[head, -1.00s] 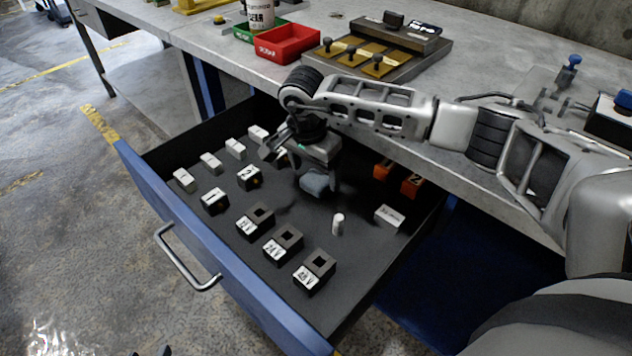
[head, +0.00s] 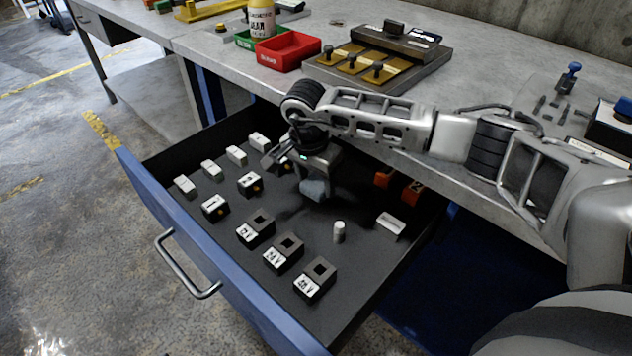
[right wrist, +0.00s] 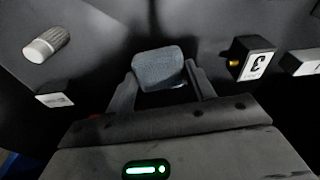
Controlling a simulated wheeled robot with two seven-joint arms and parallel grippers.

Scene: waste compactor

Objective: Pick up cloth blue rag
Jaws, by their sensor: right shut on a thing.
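The blue-grey cloth rag (head: 315,189) shows at the lower end of my right gripper (head: 318,178), inside the open drawer (head: 225,275). In the right wrist view the rag (right wrist: 159,68) sits between the two fingers of my right gripper (right wrist: 162,88), which are closed on it. Its shape is bunched and rounded. The gripper points down over the drawer's dark floor; I cannot tell for sure how far the rag is above it. My left gripper is not in view.
Several labelled black blocks (head: 283,252) and white blocks (head: 236,156) stand in rows in the drawer. A white cylinder (head: 339,232), a white box (head: 390,224) and orange blocks (head: 411,193) are to the right. The workbench (head: 480,50) holds a red tray (head: 288,48) and a bottle (head: 262,18).

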